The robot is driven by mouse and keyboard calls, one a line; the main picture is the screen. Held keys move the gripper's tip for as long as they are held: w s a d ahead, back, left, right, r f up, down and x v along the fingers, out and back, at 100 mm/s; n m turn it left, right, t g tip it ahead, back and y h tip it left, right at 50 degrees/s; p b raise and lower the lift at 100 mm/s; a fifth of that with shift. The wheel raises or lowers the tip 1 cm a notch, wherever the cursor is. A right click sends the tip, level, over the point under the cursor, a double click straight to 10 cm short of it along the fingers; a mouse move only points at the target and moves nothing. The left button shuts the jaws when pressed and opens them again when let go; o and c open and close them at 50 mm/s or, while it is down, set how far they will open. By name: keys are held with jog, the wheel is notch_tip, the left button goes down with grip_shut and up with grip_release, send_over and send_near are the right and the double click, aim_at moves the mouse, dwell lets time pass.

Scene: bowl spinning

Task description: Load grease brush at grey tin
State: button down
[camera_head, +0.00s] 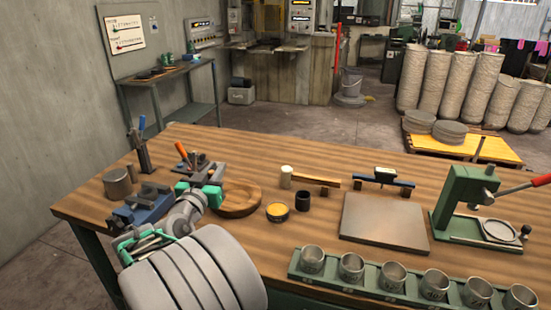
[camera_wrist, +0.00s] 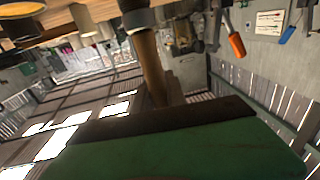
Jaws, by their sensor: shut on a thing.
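My gripper (camera_head: 200,192) has green fingers and is over the left part of the workbench, just left of a wooden bowl. In the wrist view, which is tilted over, a brush with a wooden handle (camera_wrist: 150,62) and a dark collar (camera_wrist: 138,19) runs out from behind the green finger; my gripper is shut on it. Its tip is cut off at the picture's top edge. In the head view I cannot make the brush out. A plain grey cylinder like a tin (camera_head: 117,182) stands left of my gripper. A low dark tin with yellow contents (camera_head: 277,211) stands to its right.
The wooden bowl (camera_head: 237,200) is close to my gripper. A blue vise-like tool (camera_head: 148,205) and an orange-handled tool (camera_head: 182,155) stand nearby. A black cup (camera_head: 303,201), grey plate (camera_head: 385,222), row of metal cups (camera_head: 351,268) and green press (camera_head: 465,205) are further right.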

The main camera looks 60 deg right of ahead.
jog(key=s+d+r+m+g+b, duration=0.1)
jog(key=s+d+r+m+g, duration=0.15)
jog(key=s+d, duration=0.4)
jog(key=s+d+r+m+g, duration=0.15)
jog(key=s+d+g, duration=0.25)
jog(key=s, duration=0.5)
notch_tip(320, 180, down, 6)
jog(key=b, duration=0.3)
jog(key=shift+f+h, duration=0.15)
jog(key=shift+h, duration=0.15)
jog(key=shift+f+b, duration=0.55)
jog(key=shift+b, duration=0.1)
notch_tip(320, 180, up, 7)
jog(key=p, duration=0.3)
dwell(0.5)
jog(key=shift+d, duration=0.1)
